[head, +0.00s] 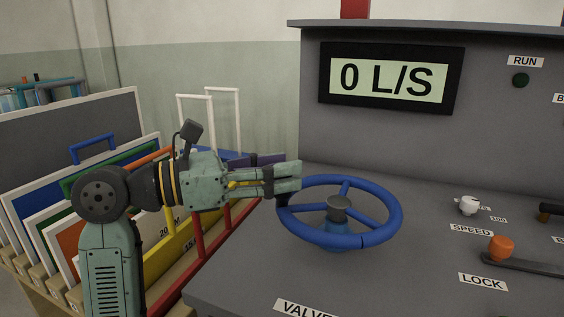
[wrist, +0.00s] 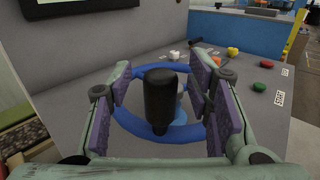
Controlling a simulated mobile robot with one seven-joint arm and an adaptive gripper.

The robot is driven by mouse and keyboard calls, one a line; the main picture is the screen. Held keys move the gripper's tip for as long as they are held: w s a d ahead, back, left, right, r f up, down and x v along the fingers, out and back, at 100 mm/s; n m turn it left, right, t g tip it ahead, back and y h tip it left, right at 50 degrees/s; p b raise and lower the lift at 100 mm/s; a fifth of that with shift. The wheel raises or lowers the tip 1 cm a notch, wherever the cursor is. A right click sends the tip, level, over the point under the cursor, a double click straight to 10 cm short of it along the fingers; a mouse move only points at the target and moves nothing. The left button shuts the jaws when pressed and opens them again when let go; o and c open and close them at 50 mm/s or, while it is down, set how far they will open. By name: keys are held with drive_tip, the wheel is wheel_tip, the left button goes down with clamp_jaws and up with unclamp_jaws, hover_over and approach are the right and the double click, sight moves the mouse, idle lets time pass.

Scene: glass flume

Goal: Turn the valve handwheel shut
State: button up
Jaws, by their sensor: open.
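The blue valve handwheel (head: 378,236) is mounted on the grey console, with a dark hub (head: 338,205) at its centre. My gripper (head: 288,177) is at the wheel's left rim, with its fingers pointing right. In the wrist view the wheel (wrist: 187,134) lies beyond the fingers. A black upright knob (wrist: 160,98) on the rim stands between the two open purple-padded fingers (wrist: 160,80). Gaps show on both sides of the knob. In the head view the fingers mostly hide this knob. A label partly reading "VALVE" (head: 304,308) lies in front of the wheel.
The display (head: 390,79) reads "0 L/S". A white speed knob (head: 467,205) and an orange-knobbed lock lever (head: 502,247) are on the console right of the wheel. Framed panels with coloured handles, including a blue handle (head: 91,144), stand left, behind my arm.

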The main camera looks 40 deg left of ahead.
drive_tip(key=shift+w+d, duration=0.35)
drive_tip(key=shift+w, duration=0.05)
clamp_jaws()
idle(0.4)
